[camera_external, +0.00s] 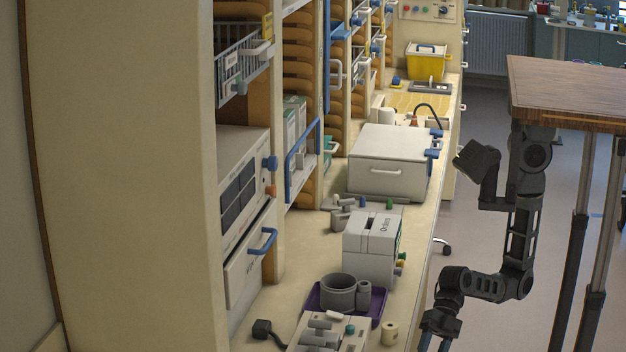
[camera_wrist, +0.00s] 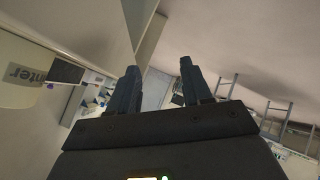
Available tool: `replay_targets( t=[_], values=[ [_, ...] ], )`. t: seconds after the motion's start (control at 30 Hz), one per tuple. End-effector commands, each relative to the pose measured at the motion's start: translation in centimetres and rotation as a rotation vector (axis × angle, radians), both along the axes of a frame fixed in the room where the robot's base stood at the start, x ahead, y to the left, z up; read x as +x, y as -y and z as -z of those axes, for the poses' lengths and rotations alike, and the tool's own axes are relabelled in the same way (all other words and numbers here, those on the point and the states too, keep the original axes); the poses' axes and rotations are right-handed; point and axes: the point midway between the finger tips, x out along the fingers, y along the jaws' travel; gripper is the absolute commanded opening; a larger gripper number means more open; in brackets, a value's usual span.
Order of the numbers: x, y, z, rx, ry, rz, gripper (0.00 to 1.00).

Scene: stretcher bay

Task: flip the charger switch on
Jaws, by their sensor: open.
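I cannot pick out the charger switch for certain in either view. A grey-white unit (camera_external: 308,340) with pale cylinders and a teal knob stands at the near end of the counter in the external view, partly cut off by the lower edge; I cannot tell whether it is the charger. My gripper (camera_external: 434,343) hangs low at the bottom of the external view, to the right of the counter's front edge and apart from that unit. In the wrist view my gripper (camera_wrist: 158,70) has its two fingers apart with nothing between them.
On the counter (camera_external: 412,222) stand a purple tray (camera_external: 379,309) with a grey cup (camera_external: 338,291), a white box device (camera_external: 368,262) and a large pale case (camera_external: 386,172). A black plug-like piece (camera_external: 262,328) lies at the near left. Open floor (camera_external: 480,245) lies right of the counter.

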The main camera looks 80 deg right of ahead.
Motion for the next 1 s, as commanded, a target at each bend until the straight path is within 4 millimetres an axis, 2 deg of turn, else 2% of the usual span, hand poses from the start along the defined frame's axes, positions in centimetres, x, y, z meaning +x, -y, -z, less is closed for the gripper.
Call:
replay_targets(
  t=[0.03, 0.3, 0.37, 0.5, 0.67, 0.8, 1.0],
  values=[
    [0.4, -1.3, -1.6, -0.044, 0.071, -0.076, 0.49],
    [2.6, -6.0, -5.6, -0.289, 0.414, -0.436, 0.49],
    [3.5, -6.6, -6.6, -0.348, 0.479, -0.502, 0.49],
    [6.7, -7.1, -9.1, -0.496, 0.599, -0.628, 0.49],
    [11.9, -5.3, -12.1, -0.699, 0.673, -0.732, 0.49],
    [16.3, -2.3, -14.2, -0.865, 0.675, -0.785, 0.49],
    [20.2, 1.4, -16.4, -1.024, 0.646, -0.822, 0.49]
  ],
)
